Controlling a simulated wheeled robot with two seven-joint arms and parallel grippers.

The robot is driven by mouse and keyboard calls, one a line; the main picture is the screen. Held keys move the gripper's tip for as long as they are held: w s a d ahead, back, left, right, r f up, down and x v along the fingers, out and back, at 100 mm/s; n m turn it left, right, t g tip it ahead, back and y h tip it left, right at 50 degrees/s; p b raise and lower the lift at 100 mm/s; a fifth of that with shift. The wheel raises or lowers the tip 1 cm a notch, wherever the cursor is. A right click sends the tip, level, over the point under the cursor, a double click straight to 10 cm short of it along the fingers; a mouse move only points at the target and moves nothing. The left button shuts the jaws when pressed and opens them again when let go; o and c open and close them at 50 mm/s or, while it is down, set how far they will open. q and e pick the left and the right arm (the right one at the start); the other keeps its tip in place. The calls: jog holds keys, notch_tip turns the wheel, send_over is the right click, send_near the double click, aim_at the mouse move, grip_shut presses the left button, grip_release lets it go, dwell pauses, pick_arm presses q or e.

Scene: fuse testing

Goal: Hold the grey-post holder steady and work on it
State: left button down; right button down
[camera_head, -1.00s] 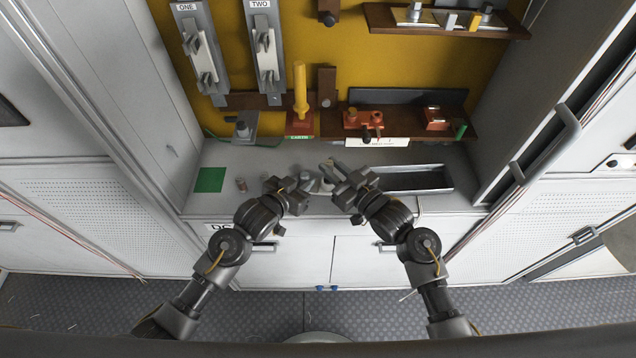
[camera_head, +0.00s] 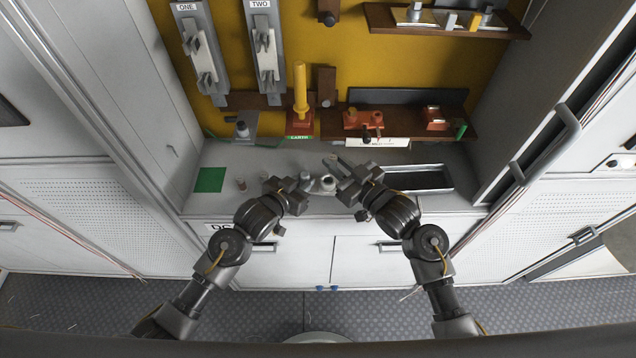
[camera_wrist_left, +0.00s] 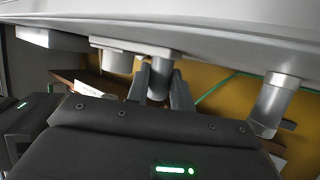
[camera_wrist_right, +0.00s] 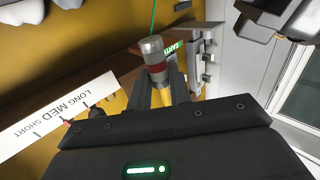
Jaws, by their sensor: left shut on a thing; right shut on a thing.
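The grey-post holder (camera_head: 326,184) sits on the grey bench in the head view, between my grippers. My left gripper (camera_head: 304,180) is at its left side. The left wrist view shows the left fingers (camera_wrist_left: 162,88) shut around an upright grey post (camera_wrist_left: 160,72), with another pale post (camera_wrist_left: 118,62) beside it. My right gripper (camera_head: 338,165) is above and right of the holder. The right wrist view shows the right fingers (camera_wrist_right: 156,85) shut on a small fuse (camera_wrist_right: 154,60) with a silver end and a red band. Its lower part is hidden between the fingers.
A sunken tray (camera_head: 450,177) lies right of my right gripper. A green square (camera_head: 209,180) and a small cylinder (camera_head: 241,184) are on the left. A shelf (camera_head: 465,120) with orange blocks and a white label strip (camera_head: 377,142) stands behind.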

pick_arm(q)
jog(key=shift+s+a+f, duration=0.1)
jog(key=shift+s+f, duration=0.05)
jog(key=shift+f, duration=0.25)
pick_arm(e)
jog(key=d+r, duration=0.3)
jog(key=d, duration=0.3)
jog(key=shift+s+r, duration=0.25)
jog(key=shift+d, duration=0.1)
pick_arm(q)
jog(key=c, duration=1.5)
grip_release()
jog(key=o, duration=0.4)
jog(key=shift+w+r, duration=0.1)
jog(key=shift+w, duration=0.1)
jog(key=shift+c, duration=0.2)
pick_arm(e)
jog(key=shift+w, duration=0.1)
pick_arm(q)
jog(key=shift+r, duration=0.15)
jog(key=shift+b+v, duration=0.55)
jog(key=shift+v, duration=3.9)
pick_arm(e)
jog(key=shift+f, duration=0.6)
